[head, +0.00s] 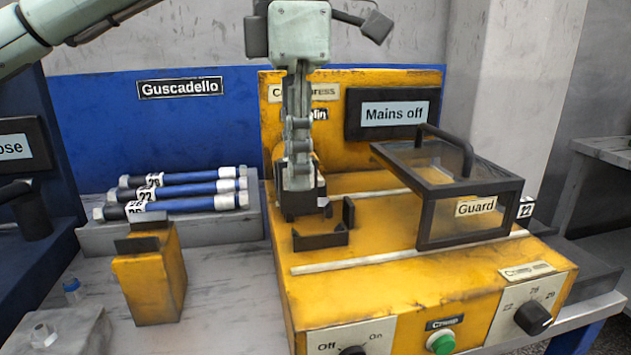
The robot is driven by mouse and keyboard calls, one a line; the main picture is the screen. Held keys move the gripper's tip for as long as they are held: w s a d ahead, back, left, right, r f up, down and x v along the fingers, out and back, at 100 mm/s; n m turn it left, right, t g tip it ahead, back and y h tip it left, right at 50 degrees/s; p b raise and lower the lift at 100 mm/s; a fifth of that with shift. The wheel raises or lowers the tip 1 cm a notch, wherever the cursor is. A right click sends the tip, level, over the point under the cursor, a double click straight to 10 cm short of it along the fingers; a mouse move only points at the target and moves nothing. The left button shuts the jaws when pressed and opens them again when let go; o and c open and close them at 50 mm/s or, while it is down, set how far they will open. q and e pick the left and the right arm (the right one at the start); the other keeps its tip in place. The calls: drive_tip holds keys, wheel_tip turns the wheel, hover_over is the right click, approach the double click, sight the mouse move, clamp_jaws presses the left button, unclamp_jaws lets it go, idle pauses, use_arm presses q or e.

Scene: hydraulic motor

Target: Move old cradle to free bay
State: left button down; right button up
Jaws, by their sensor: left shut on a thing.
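My left gripper (298,182) points straight down over the left part of the yellow crimp press (375,267). It is shut on a small dark block (298,206), which looks like the old cradle and is partly hidden by the fingers. I cannot tell whether the block touches the press top. Black angled brackets (322,239) sit on the press just in front and to the right of the block. A yellow stand (150,282) with dark pieces on top is left of the press. I cannot make out which place is the free bay. My right gripper is out of view.
A clear guard box (470,210) with a black handle stands on the press's right side. Several blue hoses (185,190) lie on a grey rack behind the yellow stand. A blue-capped fitting (73,290) is at left. Bench surface between stand and press is clear.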

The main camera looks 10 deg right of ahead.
use_arm(q)
drive_tip(key=s+a+r+p, duration=0.4)
drive_tip(key=s+a+r, duration=0.1)
drive_tip(key=r, duration=0.4)
drive_tip(key=shift+s, duration=0.2)
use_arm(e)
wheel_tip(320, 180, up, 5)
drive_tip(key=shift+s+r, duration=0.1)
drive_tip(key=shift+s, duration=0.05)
use_arm(q)
drive_tip(key=shift+a, duration=0.15)
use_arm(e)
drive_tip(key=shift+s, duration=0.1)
